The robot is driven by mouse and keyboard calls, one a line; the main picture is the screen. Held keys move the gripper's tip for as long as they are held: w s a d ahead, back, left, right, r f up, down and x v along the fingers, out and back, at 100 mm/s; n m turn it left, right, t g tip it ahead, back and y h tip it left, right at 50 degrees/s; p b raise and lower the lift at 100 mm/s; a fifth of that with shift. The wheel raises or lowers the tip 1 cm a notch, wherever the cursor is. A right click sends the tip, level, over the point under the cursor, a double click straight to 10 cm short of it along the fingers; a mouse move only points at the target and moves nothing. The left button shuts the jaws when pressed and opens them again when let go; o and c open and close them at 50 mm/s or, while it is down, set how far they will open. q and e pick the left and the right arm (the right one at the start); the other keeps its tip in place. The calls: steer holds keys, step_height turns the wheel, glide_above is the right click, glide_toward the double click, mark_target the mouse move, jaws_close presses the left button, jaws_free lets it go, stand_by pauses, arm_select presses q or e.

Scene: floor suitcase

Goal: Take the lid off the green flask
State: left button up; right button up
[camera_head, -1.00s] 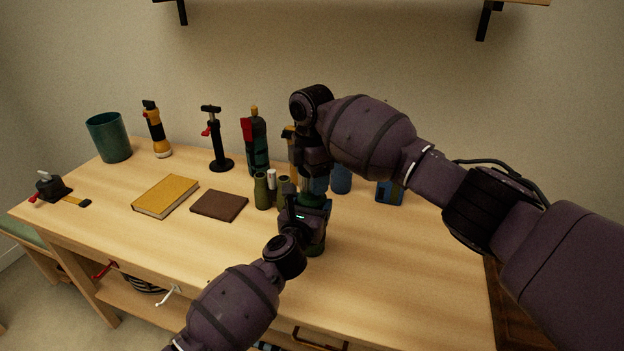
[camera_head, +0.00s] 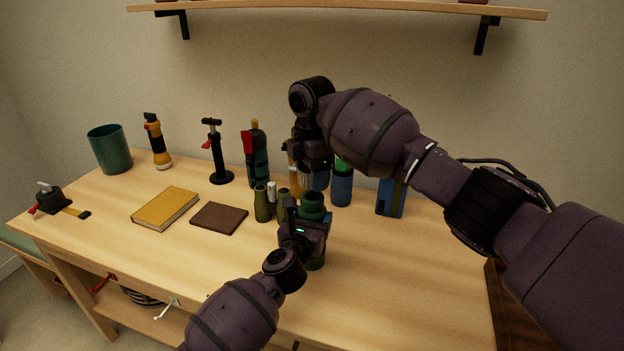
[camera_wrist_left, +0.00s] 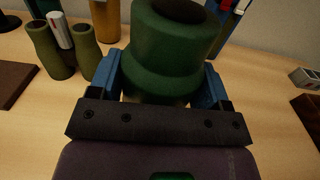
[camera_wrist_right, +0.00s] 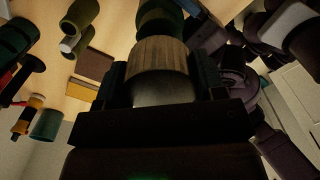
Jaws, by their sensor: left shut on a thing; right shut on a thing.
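The green flask (camera_head: 313,203) stands on the table, its top open; its dark mouth also shows in the left wrist view (camera_wrist_left: 165,50). My left gripper (camera_head: 305,232) is shut around the flask's body, with its blue fingers on either side. My right gripper (camera_head: 312,172) is above the flask and shut on the lid, a tan, ribbed cylinder with a pale grey lower part (camera_wrist_right: 160,58) in the right wrist view. The lid is apart from the flask. In the head view I cannot make out the lid clearly.
Olive binoculars (camera_head: 263,203) stand close left of the flask. A blue container (camera_head: 341,188) and a blue box (camera_head: 391,198) stand behind. A brown notebook (camera_head: 219,218) and yellow book (camera_head: 164,208) lie left. The table's right front is clear.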

arm_select(q)
steer(key=o, duration=1.8)
steer(key=shift+s, duration=0.1)
